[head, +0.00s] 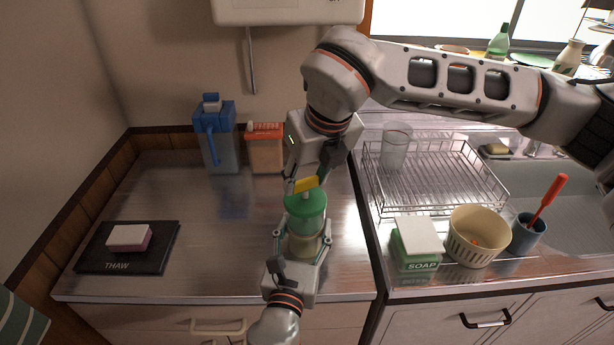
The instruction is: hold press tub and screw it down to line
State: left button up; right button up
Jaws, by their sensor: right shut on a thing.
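The press tub (304,246) stands on the left counter near its front edge, with a pale body and a green top (306,206). A yellow screw handle (306,184) sits above the green top. My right gripper (303,183) comes down from above and is shut on the yellow handle, partly hiding it. My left gripper (303,238) reaches in from the front edge, with a finger against each side of the tub's body. The tub looks upright. I cannot make out the line on it.
A blue jug (217,140) and an orange container (265,150) stand behind. A black THAW board (90,255) carries a pink-and-white block (130,238). Right are a wire rack (440,190), SOAP box (417,243), cream basket (476,238) and blue cup (527,235). The left counter's middle is clear.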

jog(key=shift+m, duration=0.4)
jog(key=o, duration=1.1)
jog(key=shift+r, duration=0.1)
jog(key=v, duration=1.1)
jog(key=shift+s+r, duration=0.2)
jog(key=shift+r, duration=0.2)
dwell(0.8)
